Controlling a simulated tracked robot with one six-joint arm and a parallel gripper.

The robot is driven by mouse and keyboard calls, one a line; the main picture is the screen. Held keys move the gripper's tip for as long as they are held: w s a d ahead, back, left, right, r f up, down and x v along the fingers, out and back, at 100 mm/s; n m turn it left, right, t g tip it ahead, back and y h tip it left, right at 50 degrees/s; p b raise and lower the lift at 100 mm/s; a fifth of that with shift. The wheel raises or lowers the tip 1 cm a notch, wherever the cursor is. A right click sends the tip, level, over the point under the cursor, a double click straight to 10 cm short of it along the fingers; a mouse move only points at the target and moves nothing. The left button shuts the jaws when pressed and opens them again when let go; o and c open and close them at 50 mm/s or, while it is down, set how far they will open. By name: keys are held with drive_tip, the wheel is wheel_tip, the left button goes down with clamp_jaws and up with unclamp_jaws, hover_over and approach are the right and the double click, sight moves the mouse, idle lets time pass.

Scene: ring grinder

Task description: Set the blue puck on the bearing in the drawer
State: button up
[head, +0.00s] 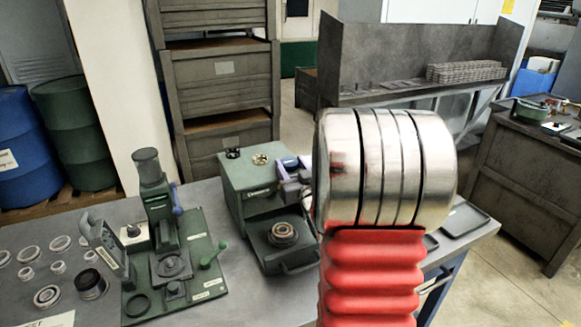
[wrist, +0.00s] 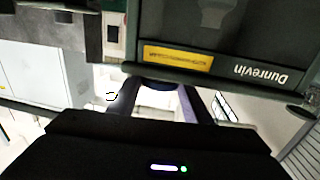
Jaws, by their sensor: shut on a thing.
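The green grinder box (head: 250,170) stands on the bench with its drawer (head: 262,255) pulled out at the front. The bearing (head: 283,234), a round metal ring, lies in the drawer. My gripper (head: 285,178) is at the right side of the box, above the drawer's level; my arm hides part of it. In the wrist view my gripper (wrist: 158,92) is shut on a dark rounded thing, seemingly the blue puck (wrist: 158,85), in front of the labelled green panel. Its blue colour does not show clearly, and most of it is hidden.
A green press (head: 160,220) with levers stands left of the drawer. Several rings (head: 47,297) lie at the bench's left. Small dark trays (head: 463,220) lie at the right. Two small round parts, one brass (head: 261,159), sit on the box top.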

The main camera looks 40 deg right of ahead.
drive_tip(key=shift+f, duration=0.2)
drive_tip(key=o, duration=1.1)
drive_tip(key=shift+f, duration=0.1)
drive_tip(key=shift+s, duration=0.1)
